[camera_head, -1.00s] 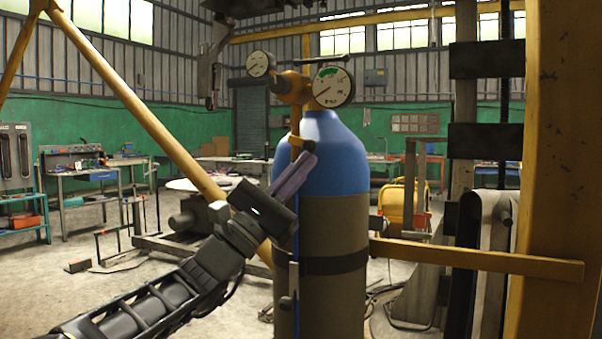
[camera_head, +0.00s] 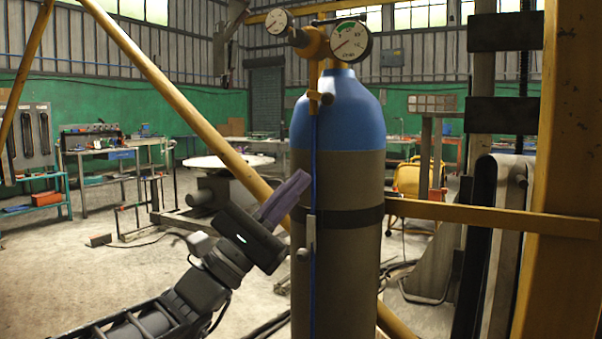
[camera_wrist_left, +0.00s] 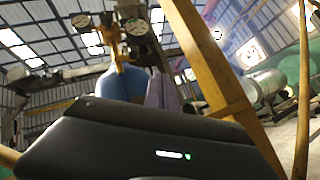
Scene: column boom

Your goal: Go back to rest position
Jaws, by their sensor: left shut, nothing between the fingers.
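My left gripper (camera_head: 284,198) shows in the head view, its purple fingers shut with nothing between them. It points up and to the right, in front of the yellow diagonal brace and just left of the gas cylinder (camera_head: 338,190). I cannot tell the exact gap to the cylinder. The purple fingers also show in the left wrist view (camera_wrist_left: 163,92), beside the blue cylinder top (camera_wrist_left: 118,84). My right gripper is not in view.
Two pressure gauges (camera_head: 350,41) sit on the cylinder's valve. A yellow diagonal brace (camera_head: 165,88) and a yellow horizontal bar (camera_head: 490,216) stand close by. Workbenches (camera_head: 110,152) line the back wall. Open floor (camera_head: 120,270) lies at the left.

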